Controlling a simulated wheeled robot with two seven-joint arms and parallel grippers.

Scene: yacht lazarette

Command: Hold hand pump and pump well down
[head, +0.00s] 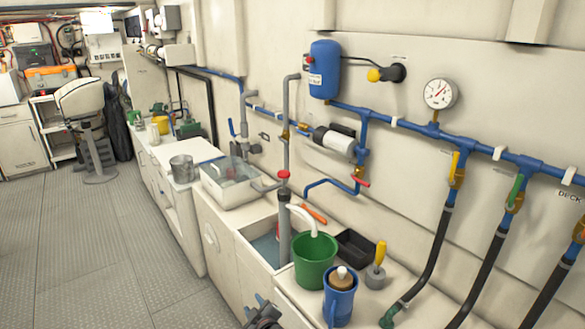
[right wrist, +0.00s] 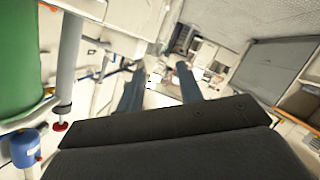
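What looks like the hand pump is a grey upright tube (head: 284,222) with a red collar, standing in an open well (head: 262,248) in the counter. A white curved spout or hose (head: 312,218) runs from its top into a green bucket (head: 314,258). In the right wrist view the grey tube (right wrist: 70,55) and bucket (right wrist: 18,60) are at the left. My right gripper (head: 263,313) is low at the bottom edge of the head view, in front of the counter and apart from the pump. Its two fingers (right wrist: 159,90) are spread with nothing between them. My left gripper is not in view.
A blue jug (head: 338,304), a yellow-handled tool (head: 377,265) and a black tray (head: 356,246) crowd the counter right of the bucket. A clear bin (head: 230,183) stands beyond the well. Pipes and hoses line the wall. The floor (head: 110,260) at left is clear.

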